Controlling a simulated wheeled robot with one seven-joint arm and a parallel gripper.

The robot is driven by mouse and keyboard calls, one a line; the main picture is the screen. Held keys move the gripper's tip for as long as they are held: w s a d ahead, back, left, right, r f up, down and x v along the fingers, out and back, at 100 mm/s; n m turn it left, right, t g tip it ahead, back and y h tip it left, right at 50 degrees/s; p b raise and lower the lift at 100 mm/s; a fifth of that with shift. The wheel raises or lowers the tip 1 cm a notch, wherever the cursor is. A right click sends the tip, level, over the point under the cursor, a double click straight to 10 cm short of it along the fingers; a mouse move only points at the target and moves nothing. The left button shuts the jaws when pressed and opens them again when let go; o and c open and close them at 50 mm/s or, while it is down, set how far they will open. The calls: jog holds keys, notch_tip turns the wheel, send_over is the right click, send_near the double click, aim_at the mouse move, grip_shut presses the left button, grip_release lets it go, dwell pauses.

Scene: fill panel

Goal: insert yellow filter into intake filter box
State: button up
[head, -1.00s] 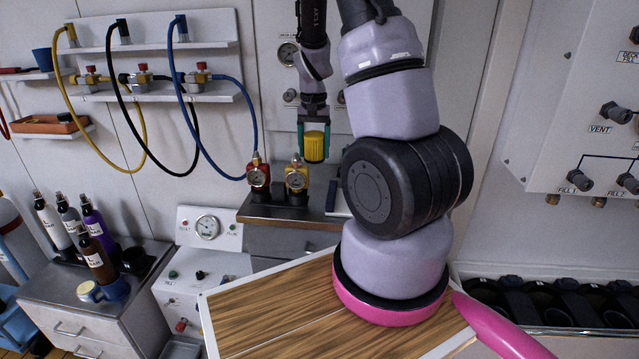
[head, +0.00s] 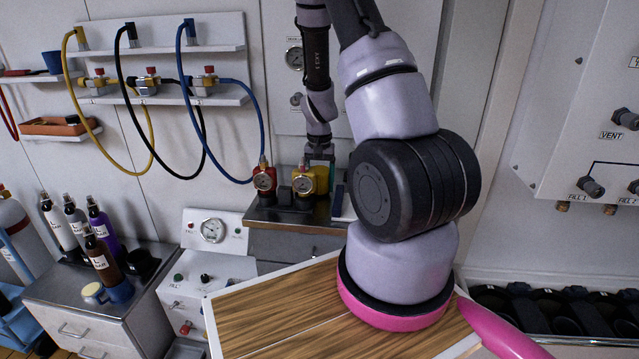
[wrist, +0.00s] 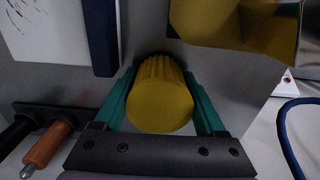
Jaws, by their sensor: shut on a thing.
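The yellow filter (wrist: 160,105) is a ribbed cylinder, its round end facing the wrist camera. My gripper (wrist: 160,95) is shut on it, one teal finger on each side. In the head view my gripper (head: 319,158) points down at the worktop, close to the yellow gauge unit (head: 303,184). The filter there blends with the yellow unit, and I cannot tell whether they touch. I cannot clearly identify the intake filter box in either view.
A red gauge unit (head: 265,180) stands left of the yellow one on the worktop (head: 285,216). A yellow body (wrist: 250,22) is close at upper right in the wrist view. A blue hose (wrist: 285,140) hangs at right. An orange-brown handle (wrist: 47,145) is at left.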

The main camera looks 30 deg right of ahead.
jog(key=o, duration=1.1)
jog(key=shift+f, duration=0.1)
